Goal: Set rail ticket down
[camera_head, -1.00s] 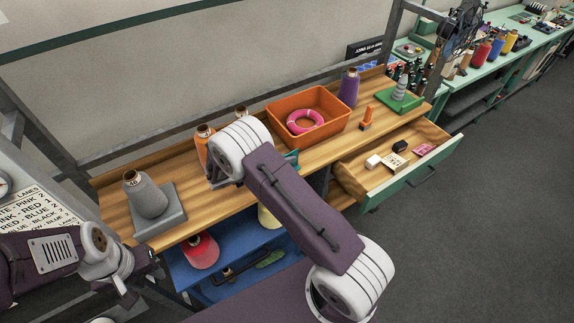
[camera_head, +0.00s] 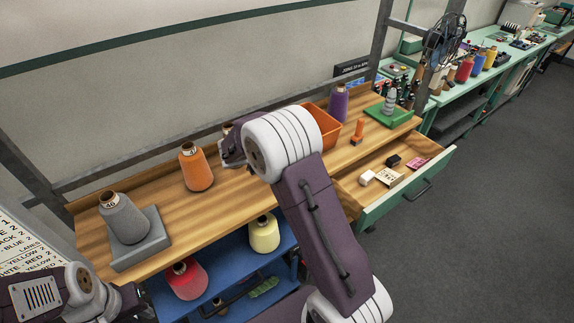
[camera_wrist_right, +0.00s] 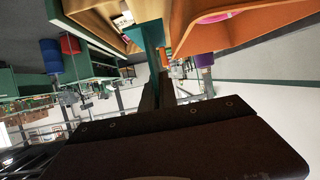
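A flat teal piece (camera_wrist_right: 150,42), which may be the rail ticket, shows in the right wrist view between the dark fingers of my right gripper (camera_wrist_right: 157,88). The gripper looks shut on it; no print is readable. In the head view my right gripper (camera_head: 232,153) is mostly hidden behind my white wrist joint, above the wooden bench top (camera_head: 155,197), and the teal piece is hidden. My left gripper (camera_head: 138,303) is low at the left, near the bench's front edge, and its fingers are unclear.
An orange tray (camera_head: 322,127) sits behind my right arm; its pink ring (camera_wrist_right: 215,16) shows in the wrist view. An orange cone (camera_head: 196,167) and a grey cone (camera_head: 123,217) stand on the bench.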

